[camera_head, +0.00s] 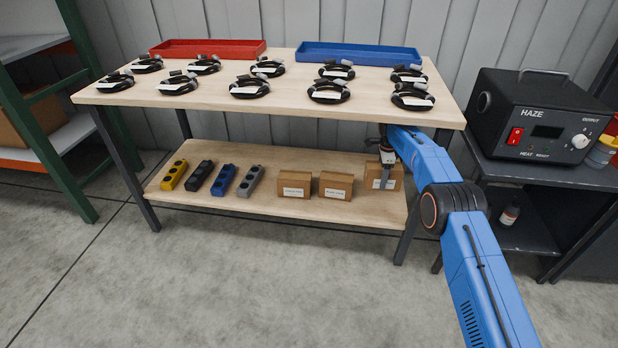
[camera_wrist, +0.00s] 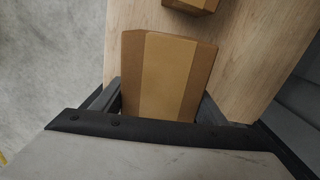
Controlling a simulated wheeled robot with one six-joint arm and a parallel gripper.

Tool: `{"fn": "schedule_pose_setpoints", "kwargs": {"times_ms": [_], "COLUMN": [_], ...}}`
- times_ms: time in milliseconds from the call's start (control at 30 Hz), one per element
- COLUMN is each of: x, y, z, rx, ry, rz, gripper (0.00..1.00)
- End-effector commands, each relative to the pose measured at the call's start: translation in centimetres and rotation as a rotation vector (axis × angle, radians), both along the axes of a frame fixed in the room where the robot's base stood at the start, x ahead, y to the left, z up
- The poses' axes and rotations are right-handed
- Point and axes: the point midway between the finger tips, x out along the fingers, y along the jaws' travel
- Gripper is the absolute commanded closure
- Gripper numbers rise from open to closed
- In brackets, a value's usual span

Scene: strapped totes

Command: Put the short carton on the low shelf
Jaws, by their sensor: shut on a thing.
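My gripper (camera_head: 384,178) is shut on a brown carton (camera_head: 397,179) at the right end of the low shelf (camera_head: 240,203). In the wrist view this carton (camera_wrist: 165,75) sits between the two fingers, with a lighter tape band along it. It is upright, on the shelf board or just above it; I cannot tell which. Two other brown cartons stand to its left, one in the middle (camera_head: 336,186) and one further left (camera_head: 295,184), both with white labels. Part of the held carton's front is hidden by my gripper.
Several pendant controllers, yellow (camera_head: 173,175), black, blue and grey, lie on the shelf's left half. The tabletop (camera_head: 215,92) above holds several coiled cables, a red tray (camera_head: 208,48) and a blue tray (camera_head: 358,54). A table leg (camera_head: 409,232) stands near my arm. A black haze machine (camera_head: 540,115) is at right.

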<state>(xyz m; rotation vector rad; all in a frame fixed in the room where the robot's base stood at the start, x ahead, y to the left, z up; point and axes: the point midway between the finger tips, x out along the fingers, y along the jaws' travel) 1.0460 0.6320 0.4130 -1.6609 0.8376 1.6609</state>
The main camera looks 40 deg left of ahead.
Motion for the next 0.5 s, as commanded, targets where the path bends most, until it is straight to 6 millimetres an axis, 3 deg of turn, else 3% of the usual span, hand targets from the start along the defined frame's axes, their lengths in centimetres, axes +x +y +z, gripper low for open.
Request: {"fn": "schedule_pose_setpoints", "kwargs": {"times_ms": [167, 500], "x": [0.0, 0.0], "y": [0.0, 0.0], "z": [-0.4, -5.4], "rx": [0.0, -0.001], "ry": [0.0, 0.001], "rz": [0.0, 0.0], "gripper": [0.63, 0.63]}}
